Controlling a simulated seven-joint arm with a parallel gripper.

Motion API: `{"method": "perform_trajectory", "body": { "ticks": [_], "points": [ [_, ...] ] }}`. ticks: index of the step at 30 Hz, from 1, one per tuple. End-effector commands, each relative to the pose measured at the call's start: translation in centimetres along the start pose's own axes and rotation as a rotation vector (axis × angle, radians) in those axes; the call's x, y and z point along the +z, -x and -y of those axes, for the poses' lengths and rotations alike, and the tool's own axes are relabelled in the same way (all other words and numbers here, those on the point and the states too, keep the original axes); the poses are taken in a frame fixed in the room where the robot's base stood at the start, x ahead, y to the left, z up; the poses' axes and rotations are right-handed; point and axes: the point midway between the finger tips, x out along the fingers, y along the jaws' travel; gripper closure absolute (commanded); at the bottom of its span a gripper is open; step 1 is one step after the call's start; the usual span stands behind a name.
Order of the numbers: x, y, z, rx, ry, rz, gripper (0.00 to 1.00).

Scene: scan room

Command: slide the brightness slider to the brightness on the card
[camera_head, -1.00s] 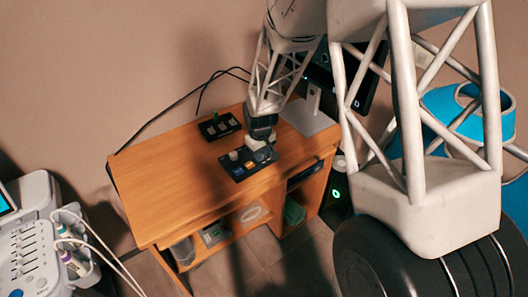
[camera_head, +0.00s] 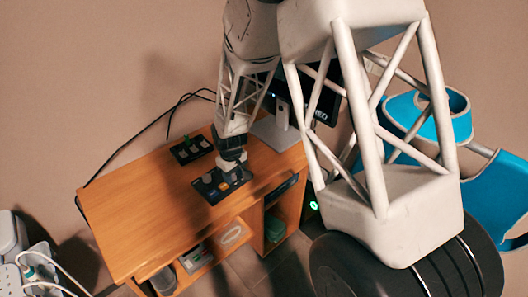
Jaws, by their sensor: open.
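A small dark control panel (camera_head: 203,186) lies near the front of the wooden desk, with a pale round knob and small blue and orange parts on it. A second dark panel (camera_head: 183,154) with pale buttons and a green upright part lies behind it to the left. My gripper (camera_head: 232,168) is over the right part of the front panel and covers some of it. It is open, but whether it touches the panel is too small to tell. I cannot make out the brightness slider or the card.
The desk top (camera_head: 135,205) is clear on the left. A monitor (camera_head: 323,108) stands behind my arm at the right. A blue chair (camera_head: 500,190) is at the far right. A white device with cables (camera_head: 22,262) stands at the lower left. Open shelves are below the desk.

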Motion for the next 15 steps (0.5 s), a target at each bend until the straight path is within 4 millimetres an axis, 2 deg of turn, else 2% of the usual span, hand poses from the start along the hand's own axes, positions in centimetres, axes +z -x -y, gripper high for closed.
{"method": "perform_trajectory", "body": {
  "ticks": [11,15],
  "points": [
    [0.0,0.0,-2.4,0.002,-0.002,-0.001,0.55],
    [-0.1,1.3,-2.4,0.003,0.0,-0.003,0.55]
  ]
}}
